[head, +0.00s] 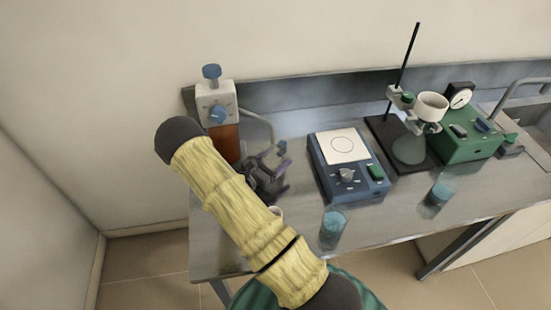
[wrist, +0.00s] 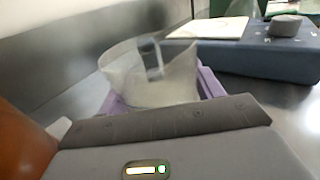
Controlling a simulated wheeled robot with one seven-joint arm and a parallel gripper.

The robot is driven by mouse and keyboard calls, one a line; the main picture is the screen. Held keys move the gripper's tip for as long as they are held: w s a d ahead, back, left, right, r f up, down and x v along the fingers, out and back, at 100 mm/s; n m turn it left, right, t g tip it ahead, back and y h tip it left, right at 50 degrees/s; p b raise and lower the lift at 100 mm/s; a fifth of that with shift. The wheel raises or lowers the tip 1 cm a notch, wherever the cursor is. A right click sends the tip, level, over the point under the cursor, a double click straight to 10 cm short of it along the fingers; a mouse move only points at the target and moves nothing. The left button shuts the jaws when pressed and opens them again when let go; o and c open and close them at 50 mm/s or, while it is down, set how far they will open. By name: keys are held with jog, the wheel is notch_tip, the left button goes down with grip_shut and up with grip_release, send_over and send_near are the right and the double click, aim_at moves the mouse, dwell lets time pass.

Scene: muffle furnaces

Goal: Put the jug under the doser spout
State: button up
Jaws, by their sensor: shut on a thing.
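The doser stands at the back left in the head view, with a white head (head: 216,103), blue knobs and a brown bottle (head: 226,143). Its curved spout tube (head: 262,122) reaches out to the right of the bottle. My gripper (head: 277,165) is beside the bottle, below the spout tube. In the wrist view, my gripper (wrist: 158,92) has its purple fingers shut on the clear jug (wrist: 150,78), which looks upright. The jug is mostly hidden in the head view. The bottle shows at the left edge of the wrist view (wrist: 22,145).
A blue stirrer plate (head: 347,180) stands right of my gripper. A stand with a flask (head: 409,148) and a green pump (head: 467,143) are further right. A small pale round rim (head: 276,211) shows beside my arm.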

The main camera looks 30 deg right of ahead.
jog(key=shift+f, duration=0.3)
jog(key=o, duration=1.1)
jog(key=shift+c, duration=0.2)
jog(key=shift+r, duration=0.5)
jog(key=shift+a+r+p, duration=0.1)
jog(key=shift+r+p, duration=0.1)
jog(key=shift+p, duration=0.15)
jog(key=b+v, duration=0.3)
jog(key=v, duration=0.8)
jog(key=shift+s+a+f, duration=0.1)
jog(key=shift+s+a, duration=0.1)
jog(key=shift+a, duration=0.15)
